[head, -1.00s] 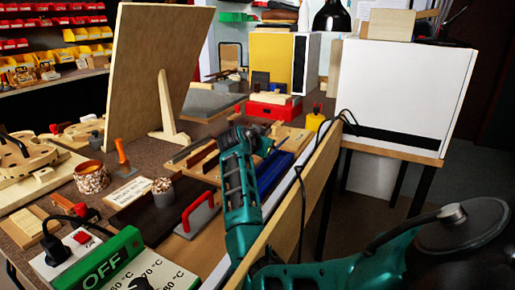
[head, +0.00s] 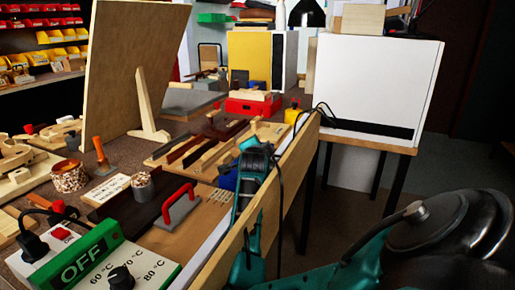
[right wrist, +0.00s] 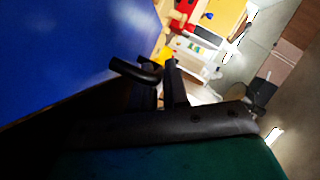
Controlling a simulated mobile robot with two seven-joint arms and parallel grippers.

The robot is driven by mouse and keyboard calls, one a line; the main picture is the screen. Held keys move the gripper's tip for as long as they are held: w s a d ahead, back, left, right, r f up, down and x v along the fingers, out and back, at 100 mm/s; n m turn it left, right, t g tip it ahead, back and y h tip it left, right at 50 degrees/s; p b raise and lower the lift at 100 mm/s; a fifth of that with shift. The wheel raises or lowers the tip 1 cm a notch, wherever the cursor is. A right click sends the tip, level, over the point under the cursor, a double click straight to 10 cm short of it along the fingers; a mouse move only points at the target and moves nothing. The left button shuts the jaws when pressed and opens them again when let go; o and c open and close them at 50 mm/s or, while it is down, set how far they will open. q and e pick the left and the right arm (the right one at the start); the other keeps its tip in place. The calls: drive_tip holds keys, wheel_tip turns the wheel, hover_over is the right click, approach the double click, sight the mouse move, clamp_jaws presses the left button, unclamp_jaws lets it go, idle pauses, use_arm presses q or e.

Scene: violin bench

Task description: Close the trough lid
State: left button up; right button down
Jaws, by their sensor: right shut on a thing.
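My right gripper (right wrist: 160,85) shows dark in the right wrist view, its fingers at the edge of a broad blue panel (right wrist: 60,50). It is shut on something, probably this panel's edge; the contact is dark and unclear. The panel may be the trough lid. In the head view a small patch of blue (head: 228,179) shows left of my right forearm, behind the front board. My arm hides most of it, so the trough and lid angle cannot be read there. The fingertips are not clear in the head view. My left gripper is not in view.
A long wooden board (head: 270,190) stands along the bench's right edge beside my arm, with a black cable. A red-handled tool (head: 178,206), a green OFF switch box (head: 90,255) and a tilted plywood panel (head: 135,65) crowd the bench. A white cabinet (head: 375,80) stands behind.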

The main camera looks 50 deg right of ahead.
drive_tip(key=shift+f, duration=0.25)
idle(0.3)
drive_tip(key=c, duration=1.5)
unclamp_jaws()
drive_tip(key=shift+s+a+r, duration=0.1)
drive_tip(key=shift+s, duration=0.05)
